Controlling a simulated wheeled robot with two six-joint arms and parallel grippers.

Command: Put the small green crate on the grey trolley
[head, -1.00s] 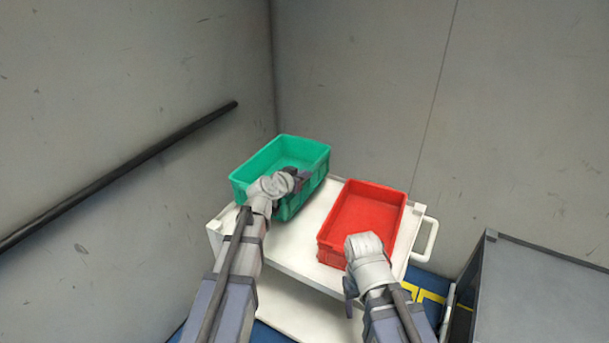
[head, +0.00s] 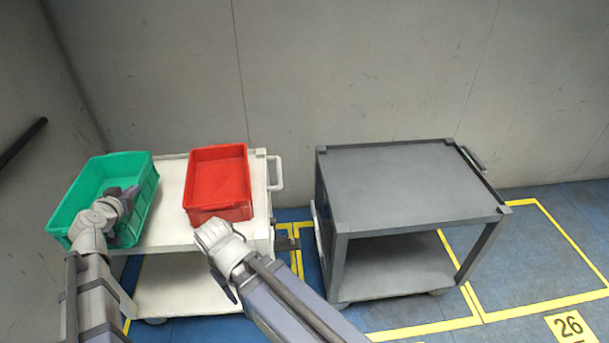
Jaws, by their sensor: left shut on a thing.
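The small green crate (head: 76,212) is at the left of the head view, upright, over the left end of the white trolley and partly past its edge. I cannot tell whether it still touches the trolley top. My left gripper (head: 127,198) is shut on the green crate at its near right wall. The grey trolley (head: 400,185) stands to the right, with a bare top and a lower shelf. My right gripper (head: 224,288) is in front of the white trolley, apart from the crates; its jaws are mostly hidden by its wrist.
A red crate (head: 218,190) sits on the white trolley (head: 170,170), right of the green crate. A narrow floor gap separates the two trolleys. Walls stand behind and left, with a dark rail (head: 22,140). Blue floor with yellow lines (head: 560,235) is open at right.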

